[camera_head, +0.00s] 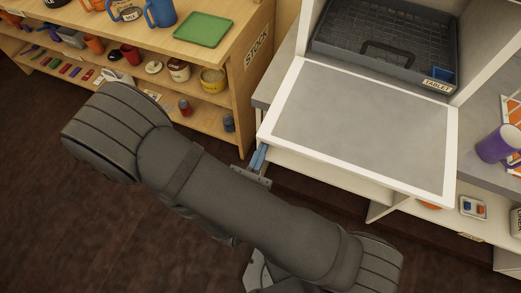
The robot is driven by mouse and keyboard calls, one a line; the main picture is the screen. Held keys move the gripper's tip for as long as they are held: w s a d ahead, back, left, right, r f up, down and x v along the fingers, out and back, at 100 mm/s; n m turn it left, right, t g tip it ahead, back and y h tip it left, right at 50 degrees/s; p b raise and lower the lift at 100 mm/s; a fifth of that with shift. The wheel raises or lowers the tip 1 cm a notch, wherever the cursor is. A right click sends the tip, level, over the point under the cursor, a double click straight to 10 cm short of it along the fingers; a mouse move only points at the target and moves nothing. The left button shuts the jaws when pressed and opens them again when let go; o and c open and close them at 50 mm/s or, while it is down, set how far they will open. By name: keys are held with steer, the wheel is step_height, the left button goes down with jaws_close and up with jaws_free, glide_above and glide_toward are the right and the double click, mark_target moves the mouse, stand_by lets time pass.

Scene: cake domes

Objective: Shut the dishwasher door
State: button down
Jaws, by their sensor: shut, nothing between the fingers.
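The dishwasher door (365,125) is open and lies about flat, a grey panel with a white rim. It hangs out from the white dishwasher body (309,27). Inside, a dark rack (340,42) with a handle sits back in the opening. The blue fingertips of my gripper (259,157) show just left of the door's front left corner, shut and empty. They look close to the door's edge; I cannot tell whether they touch it.
A wooden shelf (225,62) marked STOCK stands at left with mugs, a green tray (203,29) and several jars. A purple mug (497,144) stands on the counter at right. Dark floor (50,220) is free at lower left. A blue item (442,75) lies in the rack's corner.

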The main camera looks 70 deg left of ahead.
steer(key=shift+r, duration=0.3)
steer(key=shift+r, duration=0.1)
